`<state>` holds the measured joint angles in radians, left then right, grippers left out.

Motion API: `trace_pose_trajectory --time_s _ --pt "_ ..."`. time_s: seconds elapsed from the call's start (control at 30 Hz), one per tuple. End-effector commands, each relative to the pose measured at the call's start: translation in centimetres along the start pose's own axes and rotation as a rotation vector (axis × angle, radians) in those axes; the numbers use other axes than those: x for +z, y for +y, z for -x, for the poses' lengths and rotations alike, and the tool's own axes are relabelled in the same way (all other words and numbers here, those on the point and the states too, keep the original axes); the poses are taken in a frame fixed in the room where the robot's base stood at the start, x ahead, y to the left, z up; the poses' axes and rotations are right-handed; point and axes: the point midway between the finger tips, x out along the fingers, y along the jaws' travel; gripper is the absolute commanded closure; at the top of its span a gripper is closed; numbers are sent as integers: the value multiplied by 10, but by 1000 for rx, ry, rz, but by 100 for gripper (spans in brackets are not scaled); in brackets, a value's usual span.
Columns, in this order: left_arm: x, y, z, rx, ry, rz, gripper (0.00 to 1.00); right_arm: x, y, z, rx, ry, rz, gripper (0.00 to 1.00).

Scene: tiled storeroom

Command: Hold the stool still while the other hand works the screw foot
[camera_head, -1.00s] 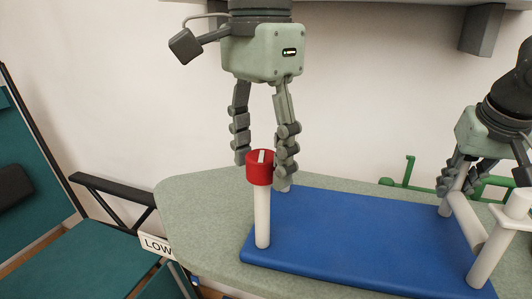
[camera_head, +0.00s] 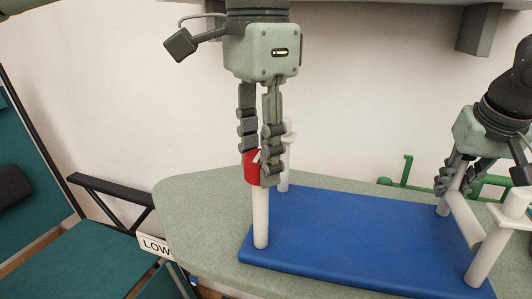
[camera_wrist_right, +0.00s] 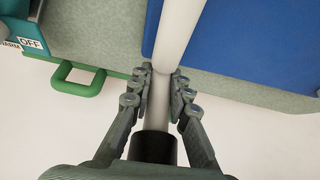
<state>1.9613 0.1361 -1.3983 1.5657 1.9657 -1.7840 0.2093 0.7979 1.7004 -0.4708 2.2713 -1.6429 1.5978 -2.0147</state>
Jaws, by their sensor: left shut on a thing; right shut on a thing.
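The stool lies upside down, its blue seat (camera_head: 345,240) flat on the grey-green table and its white legs pointing up. A red screw foot (camera_head: 250,167) with a white mark on top caps the near left leg (camera_head: 260,218). My left gripper (camera_head: 259,168) points down and is shut on the red foot, hiding part of it. My right gripper (camera_head: 459,188) is shut on the far right leg beside a white crossbar (camera_head: 465,222). In the right wrist view its fingers (camera_wrist_right: 161,90) flank the white leg (camera_wrist_right: 158,108), with a black cylinder (camera_wrist_right: 153,147) nearer the camera.
The speckled table (camera_head: 195,210) has free room left of the stool. A green bracket (camera_head: 397,178) stands at the far edge. A teal chair with a dark armrest (camera_head: 100,190) and a LOW sign (camera_head: 155,245) are at left. A dark block (camera_head: 480,28) hangs above.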

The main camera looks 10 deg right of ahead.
Motion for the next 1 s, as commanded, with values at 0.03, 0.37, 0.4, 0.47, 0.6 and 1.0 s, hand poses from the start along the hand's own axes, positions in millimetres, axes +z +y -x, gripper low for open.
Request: trace_pose_trajectory --time_s 0.03,0.37,0.4,0.47,0.6,1.0 --pt "-1 1 -1 5 1 -42 94 0 0 -1 1 -1 0 100" --pt "0 1 -1 4 1 -313 94 0 0 -1 1 -1 0 100" --pt "0 1 -1 3 2 -342 94 0 0 -1 1 -1 0 100" --pt "0 1 -1 3 1 -382 94 0 0 -1 1 -1 0 100" --pt "0 1 -1 2 1 -458 94 0 0 -1 1 -1 0 100" --pt "0 1 0 1 0 -553 94 0 0 -1 0 -1 0 100"
